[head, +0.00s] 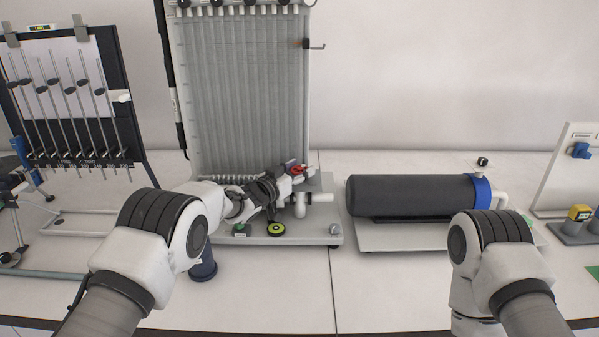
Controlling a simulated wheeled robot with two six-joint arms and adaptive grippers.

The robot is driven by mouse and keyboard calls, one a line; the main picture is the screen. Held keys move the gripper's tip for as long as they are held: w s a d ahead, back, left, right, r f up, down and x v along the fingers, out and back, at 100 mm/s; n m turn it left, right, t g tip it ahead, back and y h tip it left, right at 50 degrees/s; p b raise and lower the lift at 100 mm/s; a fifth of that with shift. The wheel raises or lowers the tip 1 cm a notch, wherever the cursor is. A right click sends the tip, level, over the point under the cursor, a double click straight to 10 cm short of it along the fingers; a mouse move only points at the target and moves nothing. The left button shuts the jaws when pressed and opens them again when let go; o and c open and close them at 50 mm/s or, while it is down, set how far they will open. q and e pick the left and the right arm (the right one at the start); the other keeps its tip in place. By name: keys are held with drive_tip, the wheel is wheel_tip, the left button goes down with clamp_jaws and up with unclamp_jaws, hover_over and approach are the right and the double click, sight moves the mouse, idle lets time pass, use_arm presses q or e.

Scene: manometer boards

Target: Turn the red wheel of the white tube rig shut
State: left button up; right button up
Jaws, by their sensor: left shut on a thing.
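The white tube rig (248,95) stands upright at the middle back, a tall panel of many vertical tubes on a pale base. The red wheel (298,168) shows as a small red patch low at the rig's right side, above a white pipe fitting. My left gripper (291,171) reaches in from the left and is shut on the red wheel. Its fingers and wrist hide most of the wheel. My right arm comes in at the lower right, and its gripper cannot be made out.
A dark cylinder (410,195) with a blue end band lies on a base right of the rig. A black board with slanted tubes (75,100) stands at the left. A green and black round item (276,229) sits on the rig's base. The front middle table is clear.

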use_arm(q)
drive_tip(key=shift+m+g+h, duration=0.9)
drive_tip(key=shift+h, duration=0.2)
drive_tip(key=o, duration=1.2)
